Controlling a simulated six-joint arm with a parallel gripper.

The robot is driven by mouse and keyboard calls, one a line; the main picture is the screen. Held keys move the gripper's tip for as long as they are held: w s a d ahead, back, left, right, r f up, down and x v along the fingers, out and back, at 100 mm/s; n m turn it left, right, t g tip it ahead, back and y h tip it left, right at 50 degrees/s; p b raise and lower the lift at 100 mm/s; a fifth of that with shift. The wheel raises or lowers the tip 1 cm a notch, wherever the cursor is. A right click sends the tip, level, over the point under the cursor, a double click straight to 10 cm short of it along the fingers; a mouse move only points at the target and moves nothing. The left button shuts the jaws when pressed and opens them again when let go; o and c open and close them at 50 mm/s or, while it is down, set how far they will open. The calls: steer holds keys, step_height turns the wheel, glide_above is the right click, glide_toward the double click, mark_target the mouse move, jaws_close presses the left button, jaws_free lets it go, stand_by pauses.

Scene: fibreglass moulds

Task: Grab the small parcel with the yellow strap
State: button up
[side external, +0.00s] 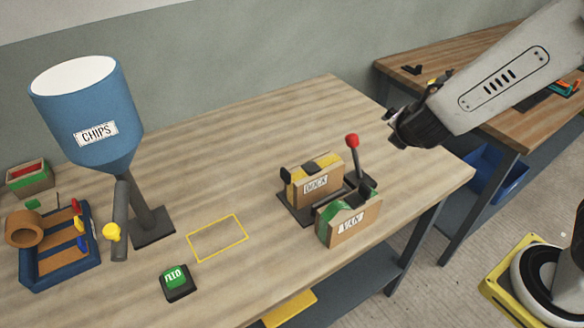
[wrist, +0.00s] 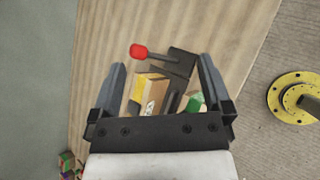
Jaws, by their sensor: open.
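A tan block labelled DOCK (side external: 316,184) sits on a dark base on the table, with yellow and black on its top. I cannot tell whether the yellow is a strap around a small parcel. In the wrist view a yellow-and-tan box (wrist: 150,88) shows between my fingers, farther off. A tan block labelled VAN (side external: 349,228), with green on top, stands in front of it; its green part (wrist: 194,103) also shows in the wrist view. My gripper (side external: 393,128) is open and empty, above and to the right of both blocks, touching neither.
A red-knobbed lever (side external: 352,142) rises behind the blocks. A blue CHIPS hopper (side external: 82,110), a green FEED button (side external: 176,277) and a blue tray (side external: 60,250) with a tan roll are on the left. A yellow outline (side external: 218,238) marks bare table. The back middle is clear.

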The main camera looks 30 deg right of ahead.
steer(key=w+a+n+t+y, duration=0.3)
steer(key=a+n, duration=0.4)
steer(key=n, duration=0.1)
steer(key=w+a+n+t+y, duration=0.3)
steer(key=a+n+y, duration=0.1)
steer(key=a+n, duration=0.3)
glide_toward(307, 166)
steer(key=shift+w, duration=1.05)
steer(key=shift+w+f, duration=0.1)
steer(key=shift+x, duration=1.15)
steer(key=shift+x, duration=2.6)
